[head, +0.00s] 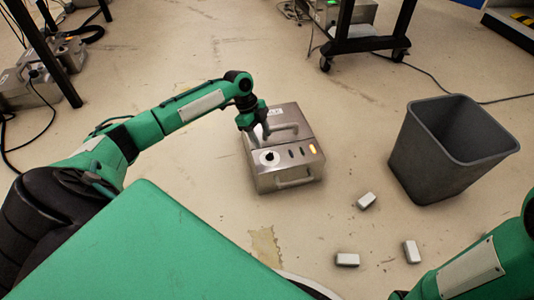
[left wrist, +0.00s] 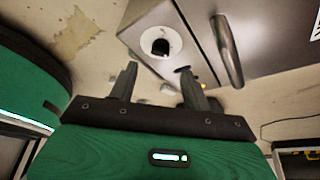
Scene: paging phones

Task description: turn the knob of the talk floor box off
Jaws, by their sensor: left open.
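The talk floor box (head: 284,145) is a metal case on the floor, with a handle on top, another on its near side and a lit orange lamp at its right. Its black knob (head: 270,156) sits on a white round plate at the left of the panel. In the left wrist view the knob (left wrist: 161,46) shows on its white disc, beyond my fingertips. My left gripper (head: 255,135) is open and empty, above the left part of the box, near the knob and apart from it. My right gripper is out of the picture; only part of my right arm shows at the lower right.
A grey bin (head: 450,145) stands right of the box. Several small white blocks lie on the floor, one of them (head: 366,201) between box and bin. A wheeled stand (head: 365,42) is at the back. Other metal cases (head: 62,55) and cables lie at the left.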

